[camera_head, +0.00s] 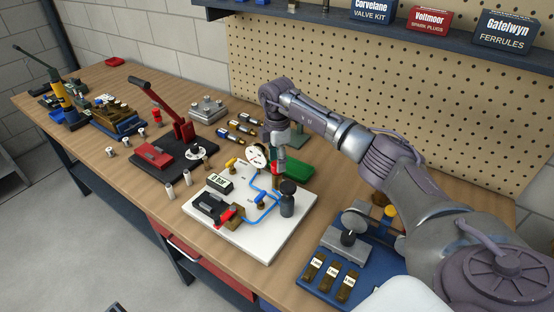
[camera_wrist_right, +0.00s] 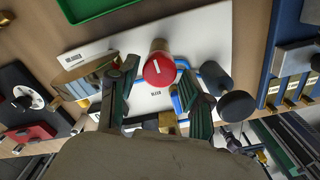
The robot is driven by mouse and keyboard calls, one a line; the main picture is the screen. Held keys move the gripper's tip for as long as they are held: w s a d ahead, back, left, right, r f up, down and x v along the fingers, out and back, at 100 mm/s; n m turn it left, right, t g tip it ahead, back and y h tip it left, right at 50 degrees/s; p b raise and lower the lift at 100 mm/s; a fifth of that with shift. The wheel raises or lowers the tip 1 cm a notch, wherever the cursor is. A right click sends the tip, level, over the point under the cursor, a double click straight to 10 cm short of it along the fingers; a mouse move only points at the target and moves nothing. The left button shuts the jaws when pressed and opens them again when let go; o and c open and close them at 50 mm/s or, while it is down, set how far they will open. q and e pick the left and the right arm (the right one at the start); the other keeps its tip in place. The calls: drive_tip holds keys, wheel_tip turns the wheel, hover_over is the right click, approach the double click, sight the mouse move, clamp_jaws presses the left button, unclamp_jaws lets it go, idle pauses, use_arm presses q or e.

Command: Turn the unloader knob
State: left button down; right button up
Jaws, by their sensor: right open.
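A white board (camera_head: 262,250) on the bench carries a round gauge (camera_head: 257,156), blue tubing (camera_head: 262,212) and small fittings. A red round knob (camera_wrist_right: 160,68) with a white pointer mark stands on a brass-coloured body on the board. In the head view the red knob (camera_head: 276,169) is partly hidden under my right gripper (camera_head: 279,153). In the wrist view my right gripper (camera_wrist_right: 161,78) is open, with one finger on each side of the knob's near side. I cannot tell whether the fingers touch it. My left gripper is not in view.
A black cylinder (camera_head: 287,203) stands on the board beside the knob. A green tray (camera_head: 298,168) lies behind. A blue tray (camera_head: 316,286) with labelled parts sits at the right. A red lever press (camera_head: 165,105) stands to the left. A pegboard wall (camera_head: 330,80) closes the back.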

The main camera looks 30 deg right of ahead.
drive_tip(key=shift+f, duration=0.8)
drive_tip(key=c, duration=0.9)
drive_tip(key=shift+o, duration=0.2)
